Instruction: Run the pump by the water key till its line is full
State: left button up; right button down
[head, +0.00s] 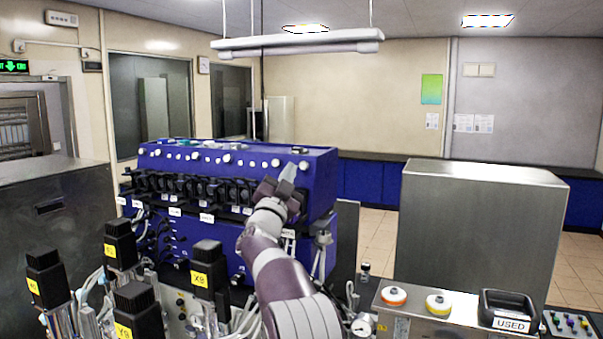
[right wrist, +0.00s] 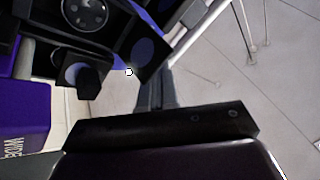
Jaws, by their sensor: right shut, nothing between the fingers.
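The blue pump unit (head: 270,165) stands at mid-picture, with a row of dark pump heads (head: 190,188) along its front and white knobs on top. Small white labels hang under the heads, too small to read surely. My right gripper (head: 288,174) is shut and empty at the unit's right end, in front of its upper edge. In the right wrist view its fingers (right wrist: 155,90) reach toward dark pump parts with blue discs (right wrist: 143,50). I cannot tell whether they touch anything. The water key and the fill of its line cannot be made out. My left gripper is out of view.
Several black-topped units with yellow labels (head: 203,280) stand at the front left among tubing. A steel cabinet (head: 480,230) stands at the right.

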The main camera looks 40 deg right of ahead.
jog(key=shift+s+a+r+b, duration=0.25)
jog(key=shift+s+a+b, duration=0.35)
jog(key=shift+s+b, duration=0.35)
jog(key=a, duration=0.1)
jog(key=s+a+r+b, duration=0.1)
jog(key=a, duration=0.1)
jog(key=shift+s+a+r, duration=0.15)
jog(key=shift+r, duration=0.05)
jog(key=shift+a, duration=0.15)
